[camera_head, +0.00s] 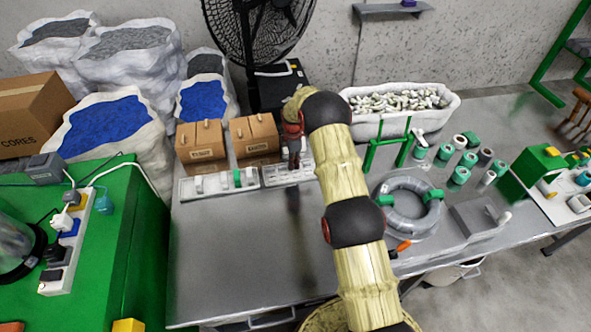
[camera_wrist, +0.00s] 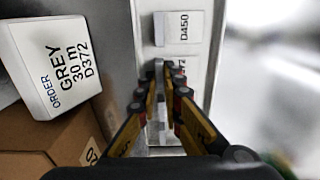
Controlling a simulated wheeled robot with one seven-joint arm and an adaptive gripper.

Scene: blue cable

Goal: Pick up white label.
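A white label card (camera_wrist: 72,62) reading "ORDER GREY 30 m D372" shows at the left of the wrist view, beside a cardboard box. A smaller white label (camera_wrist: 183,27) reading "D450" is on the pale tray ahead of the fingers. Another small label (camera_wrist: 180,68) is partly hidden by the right finger. I cannot tell which one the task names. My gripper (camera_wrist: 166,72) points down the tray, its fingertips close together. I cannot tell whether anything is between them. In the head view my gripper (camera_head: 293,150) is over the right-hand tray, in front of the boxes.
Two cardboard boxes (camera_head: 254,136) stand behind the trays (camera_head: 218,193). A white bin of fittings (camera_head: 400,130), a grey cable coil (camera_head: 408,222) and green-and-grey spools (camera_head: 460,174) are to the right. The front left of the metal table (camera_head: 235,255) is clear.

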